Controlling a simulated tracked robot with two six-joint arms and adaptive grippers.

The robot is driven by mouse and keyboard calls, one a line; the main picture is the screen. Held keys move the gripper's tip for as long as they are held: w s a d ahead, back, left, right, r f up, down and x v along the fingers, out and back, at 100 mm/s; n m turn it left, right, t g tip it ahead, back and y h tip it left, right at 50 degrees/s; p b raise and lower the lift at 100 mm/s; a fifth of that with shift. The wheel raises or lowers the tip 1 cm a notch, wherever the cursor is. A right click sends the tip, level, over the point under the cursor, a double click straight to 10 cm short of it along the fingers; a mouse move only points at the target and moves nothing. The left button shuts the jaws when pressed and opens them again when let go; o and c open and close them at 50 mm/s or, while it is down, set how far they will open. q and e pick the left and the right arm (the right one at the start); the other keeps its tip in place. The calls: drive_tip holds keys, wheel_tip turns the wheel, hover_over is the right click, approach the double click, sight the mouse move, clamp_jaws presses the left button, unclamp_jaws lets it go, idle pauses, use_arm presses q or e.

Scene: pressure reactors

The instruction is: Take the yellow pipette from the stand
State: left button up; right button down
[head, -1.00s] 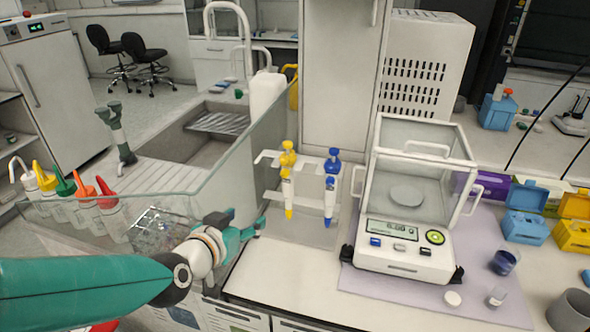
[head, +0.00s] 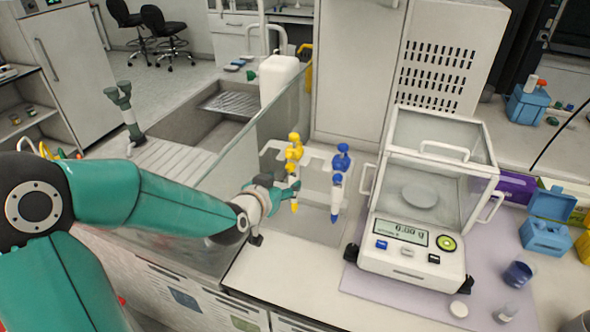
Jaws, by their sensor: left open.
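The yellow pipette (head: 294,150) hangs upright on the left side of a pale stand (head: 324,163) on the bench. A blue pipette (head: 338,182) hangs on the same stand to its right. My left gripper (head: 289,186) is open, just left of the yellow pipette's lower body. Its fingers overlap the pipette in the picture, and I cannot tell whether they touch it. The gripper partly hides the middle of the pipette; the yellow tip shows below. My right gripper is not in view.
A glass panel (head: 225,165) stands left of the stand, close beside my left arm. A balance with a glass enclosure (head: 431,185) stands to the right. A small blue-filled beaker (head: 518,273) is on the mat at the right. The bench front is clear.

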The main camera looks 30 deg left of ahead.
sight(292, 175)
use_arm(q)
drive_tip(key=shift+x, duration=1.2)
drive_tip(key=shift+w+p, duration=0.4)
drive_tip(key=shift+p, duration=0.05)
drive_tip(key=shift+p+x, duration=0.95)
drive_tip(key=shift+x, duration=1.3)
drive_tip(key=shift+w+r, duration=0.1)
drive_tip(key=shift+r, duration=0.05)
drive_tip(key=shift+c, duration=0.3)
clamp_jaws()
